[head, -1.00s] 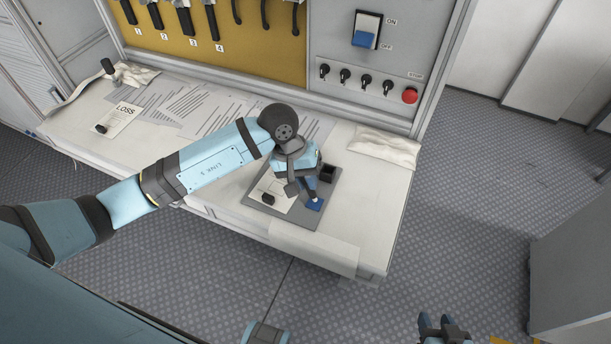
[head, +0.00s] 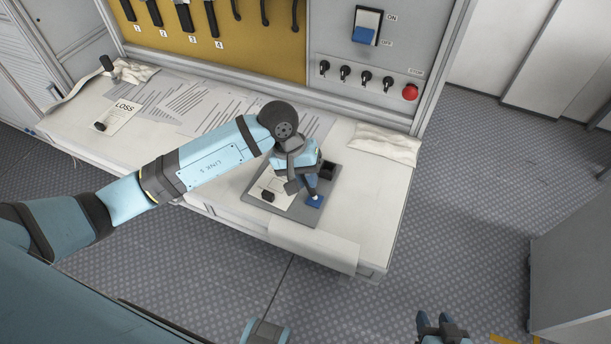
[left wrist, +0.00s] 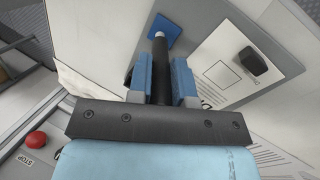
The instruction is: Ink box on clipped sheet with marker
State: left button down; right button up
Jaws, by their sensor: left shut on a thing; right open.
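My left gripper (head: 309,190) is over the grey board (head: 302,215) on the bench. In the left wrist view its blue fingers (left wrist: 162,75) are shut on a dark marker (left wrist: 160,58) with a pale tip. The tip is at the near edge of the blue square pad (left wrist: 166,27); I cannot tell whether it touches. The pad also shows in the head view (head: 315,201). The white sheet (left wrist: 204,90) beside it bears a printed box outline (left wrist: 217,73) and a black clip (left wrist: 253,61). My right gripper (head: 441,324) is open and empty, low over the floor.
A dark open holder (head: 328,170) stands at the board's back corner. Another sheet marked LOSS (head: 124,112) lies at the bench's left. Folded cloth (head: 385,145) lies at the right. A panel with switches and a red stop button (head: 410,92) rises behind.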

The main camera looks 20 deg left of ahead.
pick_arm(q)
jog(key=shift+f+b, duration=0.35)
jog(key=shift+f, duration=0.05)
jog(key=shift+s+f+b, duration=0.1)
jog(key=shift+b, duration=0.4)
dwell(2.0)
jog(key=shift+r+p, duration=0.3)
jog(key=shift+r, duration=0.55)
jog(key=shift+r+p, duration=0.7)
jog(key=shift+r, duration=2.05)
